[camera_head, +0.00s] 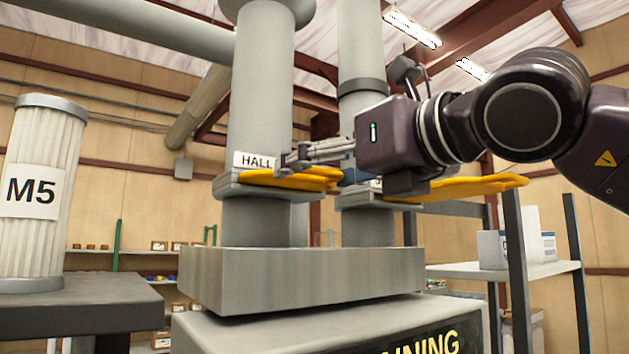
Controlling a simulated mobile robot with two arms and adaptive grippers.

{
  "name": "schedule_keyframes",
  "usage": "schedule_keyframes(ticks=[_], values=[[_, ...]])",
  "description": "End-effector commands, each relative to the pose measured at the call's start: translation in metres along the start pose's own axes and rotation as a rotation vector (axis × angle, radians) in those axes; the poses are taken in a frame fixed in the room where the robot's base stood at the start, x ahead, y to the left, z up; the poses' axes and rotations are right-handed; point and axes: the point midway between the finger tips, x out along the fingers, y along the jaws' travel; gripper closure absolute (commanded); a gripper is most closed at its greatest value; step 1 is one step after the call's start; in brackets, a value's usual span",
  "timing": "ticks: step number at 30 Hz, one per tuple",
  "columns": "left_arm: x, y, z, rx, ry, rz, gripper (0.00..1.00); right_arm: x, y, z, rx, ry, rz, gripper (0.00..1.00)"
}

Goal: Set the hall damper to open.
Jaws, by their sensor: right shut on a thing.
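The hall damper is a grey collar on the left vertical duct (264,90), with a white HALL label (253,161). Its yellow handle (292,181) sticks out from the collar and points to the right. My right gripper (287,160) reaches in from the right and is shut on the yellow handle at the collar. The fingers partly cover the handle and the label's right edge. A second yellow handle (470,188) sticks out to the right from the neighbouring duct's collar, below my right wrist. My left gripper is not in view.
Both ducts rise from a grey box (300,280) on a machine with a partly cut-off sign. A ribbed M5 filter (40,195) stands on a dark table (85,303) at left. A metal shelf (510,270) with boxes stands at right.

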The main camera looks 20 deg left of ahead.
Motion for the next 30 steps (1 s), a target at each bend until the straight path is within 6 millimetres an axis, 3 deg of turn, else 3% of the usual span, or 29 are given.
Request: schedule_keyframes(ticks=[1, 6, 15, 21, 30], values=[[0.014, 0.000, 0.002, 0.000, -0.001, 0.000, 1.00, -0.010, 0.000, -0.006, 0.000, -0.001, -0.001, 0.77], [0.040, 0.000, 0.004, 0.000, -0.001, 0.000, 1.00, -0.048, 0.000, -0.008, -0.001, -0.002, 0.000, 0.77], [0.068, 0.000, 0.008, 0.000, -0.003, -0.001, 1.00, -0.113, 0.000, -0.005, -0.002, 0.001, -0.001, 0.77], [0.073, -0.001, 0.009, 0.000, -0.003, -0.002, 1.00, -0.135, 0.001, -0.003, -0.002, 0.002, -0.001, 0.77], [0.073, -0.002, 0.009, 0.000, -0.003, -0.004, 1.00, -0.140, 0.001, -0.002, -0.003, 0.005, 0.000, 0.77]])
